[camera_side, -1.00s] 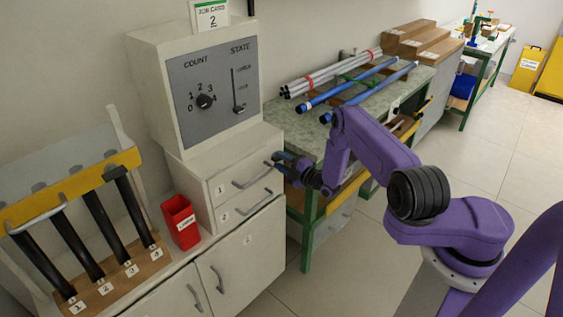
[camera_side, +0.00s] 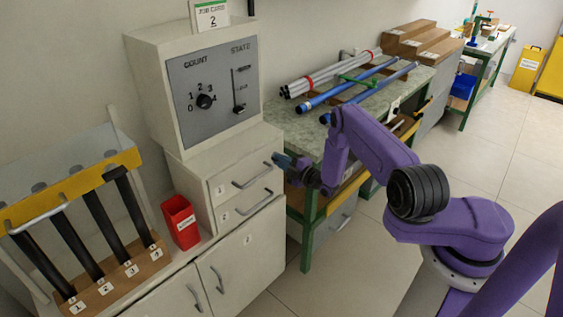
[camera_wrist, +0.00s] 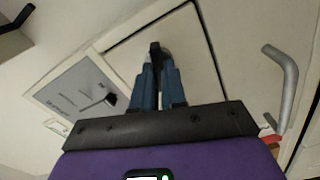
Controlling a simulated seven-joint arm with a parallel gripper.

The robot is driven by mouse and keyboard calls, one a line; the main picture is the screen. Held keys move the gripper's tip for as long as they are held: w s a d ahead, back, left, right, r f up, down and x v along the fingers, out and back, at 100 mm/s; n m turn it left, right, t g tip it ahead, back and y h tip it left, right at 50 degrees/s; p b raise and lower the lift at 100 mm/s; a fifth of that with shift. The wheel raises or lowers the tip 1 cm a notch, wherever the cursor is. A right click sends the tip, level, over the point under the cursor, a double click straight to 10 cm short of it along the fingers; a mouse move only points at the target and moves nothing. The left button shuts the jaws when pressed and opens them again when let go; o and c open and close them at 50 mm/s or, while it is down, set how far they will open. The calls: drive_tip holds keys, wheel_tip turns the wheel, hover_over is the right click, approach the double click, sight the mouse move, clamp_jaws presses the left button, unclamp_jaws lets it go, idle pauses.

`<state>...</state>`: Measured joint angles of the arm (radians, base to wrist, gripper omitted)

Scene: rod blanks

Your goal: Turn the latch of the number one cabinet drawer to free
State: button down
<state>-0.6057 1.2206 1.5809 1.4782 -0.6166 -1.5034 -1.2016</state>
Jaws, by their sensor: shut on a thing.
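In the side view the latch is hidden too.
A grey panel (camera_side: 212,92) with a knob and lever stands above. A red bin (camera_side: 181,222) is to the left. The green-framed bench (camera_side: 306,235) with rods is close behind my gripper.

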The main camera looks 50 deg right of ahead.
drive_tip(key=m, duration=1.4)
drive_tip(key=shift+d+r, duration=0.2)
drive_tip(key=shift+d, duration=0.1)
drive_tip(key=shift+m, duration=0.3)
drive_tip(key=c, duration=1.2)
unclamp_jaws()
